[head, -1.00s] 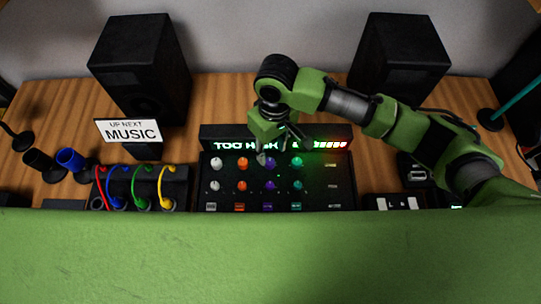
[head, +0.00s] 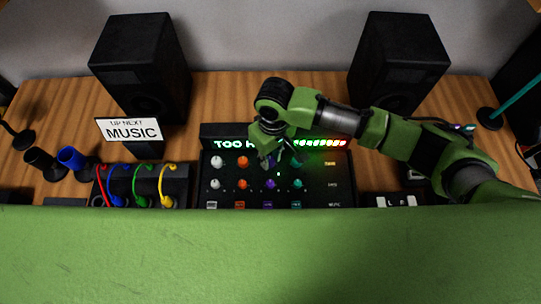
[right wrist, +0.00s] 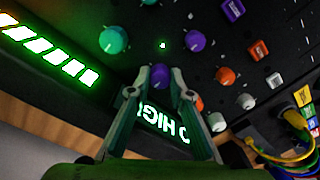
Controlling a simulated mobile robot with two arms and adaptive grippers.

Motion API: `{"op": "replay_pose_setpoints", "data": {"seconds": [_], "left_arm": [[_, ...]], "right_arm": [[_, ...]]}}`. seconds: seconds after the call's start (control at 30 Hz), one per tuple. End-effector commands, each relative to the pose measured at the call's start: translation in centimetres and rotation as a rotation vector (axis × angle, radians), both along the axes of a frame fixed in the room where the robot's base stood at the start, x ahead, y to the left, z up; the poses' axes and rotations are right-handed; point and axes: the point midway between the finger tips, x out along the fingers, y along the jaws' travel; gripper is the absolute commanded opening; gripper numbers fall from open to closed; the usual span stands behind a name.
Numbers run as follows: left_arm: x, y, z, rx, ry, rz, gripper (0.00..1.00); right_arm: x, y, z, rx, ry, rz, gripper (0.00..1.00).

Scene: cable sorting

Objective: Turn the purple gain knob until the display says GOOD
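The purple gain knob (right wrist: 160,75) sits in the upper knob row of the black mixer panel (head: 330,188). In the right wrist view my right gripper (right wrist: 160,80) has one finger on each side of it, the tips close against it. My right gripper (head: 270,162) largely hides this knob in the head view. A second purple knob (head: 270,184) lies in the row below. The green display (head: 229,144) reads "TOO H…", its rest hidden by my arm; the right wrist view shows "HIGH" (right wrist: 165,122) upside down. My left gripper is not in view.
White (head: 217,162), orange (head: 242,157) and teal (head: 297,160) knobs stand close beside the gripper. A lit bar meter (head: 320,144) is right of the display text. Colored cables (head: 140,185) stand to the left. Two black speakers (head: 140,70) (head: 400,65) stand behind.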

Motion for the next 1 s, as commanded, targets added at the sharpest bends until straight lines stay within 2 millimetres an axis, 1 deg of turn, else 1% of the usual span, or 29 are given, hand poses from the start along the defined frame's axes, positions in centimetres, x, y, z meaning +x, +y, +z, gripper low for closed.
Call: {"op": "replay_pose_setpoints", "data": {"seconds": [0.17,0.33,0.53,0.7,0.93,0.97,1.0], "left_arm": [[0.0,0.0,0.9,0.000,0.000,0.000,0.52],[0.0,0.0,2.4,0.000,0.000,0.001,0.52],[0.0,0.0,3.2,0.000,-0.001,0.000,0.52],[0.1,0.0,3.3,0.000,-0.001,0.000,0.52],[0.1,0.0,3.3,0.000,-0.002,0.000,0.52],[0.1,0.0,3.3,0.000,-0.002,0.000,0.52],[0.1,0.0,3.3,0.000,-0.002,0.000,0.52]], "right_arm": [[0.0,0.0,0.4,0.000,0.001,0.061,0.00],[0.0,0.0,0.5,0.000,0.001,0.221,0.00],[0.1,0.1,0.3,0.001,0.000,0.377,0.00],[0.2,0.0,0.1,0.000,0.000,0.419,0.00],[0.2,0.0,0.1,0.001,-0.001,0.419,0.00],[0.2,0.0,0.1,0.001,-0.001,0.419,0.22],[0.2,0.0,0.1,0.001,-0.001,0.419,0.32]]}}
